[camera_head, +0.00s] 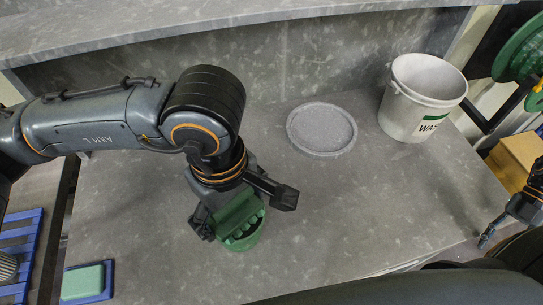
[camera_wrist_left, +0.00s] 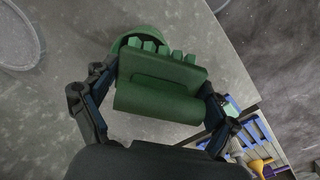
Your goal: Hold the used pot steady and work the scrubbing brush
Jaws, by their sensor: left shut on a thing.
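A green scrubbing brush (camera_head: 236,212) with chunky block bristles is between the fingers of my left gripper (camera_head: 243,215). The left wrist view shows the brush's broad green back (camera_wrist_left: 160,98) with a finger of the left gripper (camera_wrist_left: 158,92) at each end. A round green pot (camera_head: 248,241) is directly below the brush on the grey counter. Its curved rim also shows behind the bristles in the left wrist view (camera_wrist_left: 138,33). The brush hides most of the pot, and whether the bristles touch it I cannot tell. My right gripper (camera_head: 497,228) is at the right edge, partly cut off, apart from the pot.
A grey round dish (camera_head: 322,129) lies on the counter (camera_head: 340,210) behind the pot. A white pail (camera_head: 405,112) with a green-banded label stands at the back right. A green sponge (camera_head: 83,282) lies at lower left, near a blue rack (camera_head: 18,245). The counter right of the pot is clear.

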